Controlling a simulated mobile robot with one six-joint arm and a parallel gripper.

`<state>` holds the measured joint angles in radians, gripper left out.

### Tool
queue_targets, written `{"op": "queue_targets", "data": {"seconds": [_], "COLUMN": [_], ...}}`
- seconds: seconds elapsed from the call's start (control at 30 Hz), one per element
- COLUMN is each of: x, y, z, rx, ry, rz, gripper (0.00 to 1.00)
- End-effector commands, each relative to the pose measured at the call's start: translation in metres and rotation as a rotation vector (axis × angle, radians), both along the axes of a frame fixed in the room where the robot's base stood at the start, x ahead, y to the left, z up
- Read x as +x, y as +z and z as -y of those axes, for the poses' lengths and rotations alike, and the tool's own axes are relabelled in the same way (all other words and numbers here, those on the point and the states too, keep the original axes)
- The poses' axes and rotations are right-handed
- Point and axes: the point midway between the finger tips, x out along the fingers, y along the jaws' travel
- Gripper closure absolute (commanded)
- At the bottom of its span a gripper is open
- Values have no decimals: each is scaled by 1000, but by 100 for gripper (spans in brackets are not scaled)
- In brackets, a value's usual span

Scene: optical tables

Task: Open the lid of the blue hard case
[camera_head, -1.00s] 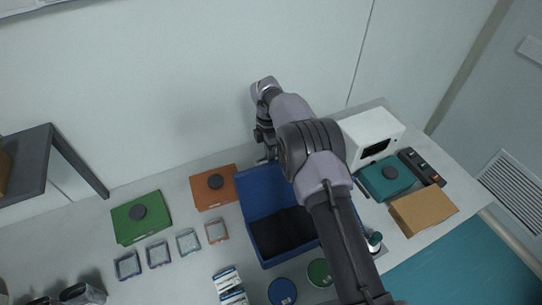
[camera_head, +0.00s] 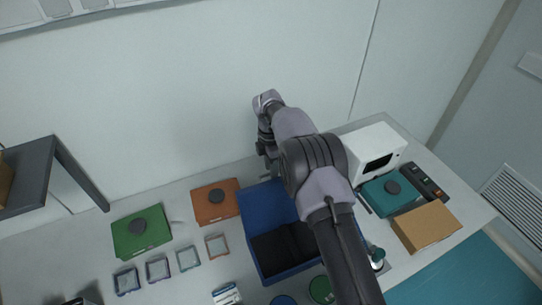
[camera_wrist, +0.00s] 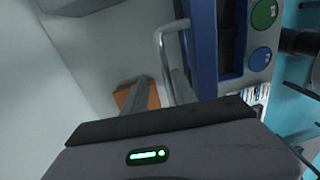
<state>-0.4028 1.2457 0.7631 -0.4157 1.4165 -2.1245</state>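The blue hard case (camera_head: 254,216) stands on the table with its lid raised at the back, on the wall side. Dark foam (camera_head: 290,246) shows inside it, and my arm covers part of its right side. In the wrist view the blue case (camera_wrist: 206,48) is at upper right, with a pale bar handle (camera_wrist: 160,42) on its near edge. My gripper (camera_wrist: 158,82) has its two fingers apart beside the handle. I see nothing held between them. In the head view my wrist is behind the lid, and the fingertips are mostly hidden.
Left of the case are an orange case (camera_head: 207,206), a green case (camera_head: 131,238) and several small clear boxes (camera_head: 189,257). To its right are a white instrument (camera_head: 366,148), a teal case (camera_head: 380,198) and a cardboard box (camera_head: 428,226). The wall is close behind.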

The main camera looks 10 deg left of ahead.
Motion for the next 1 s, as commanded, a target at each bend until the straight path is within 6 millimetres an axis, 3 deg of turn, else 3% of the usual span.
{"op": "queue_targets", "data": {"seconds": [0.6, 0.77, 1.0], "x": [8, 8, 8], "y": [148, 164, 166], "z": [-5, -6, -6], "rx": [1, 1, 1], "ry": [0, 0, 1], "rz": [2, 1, 1], "gripper": [67, 67, 67]}}
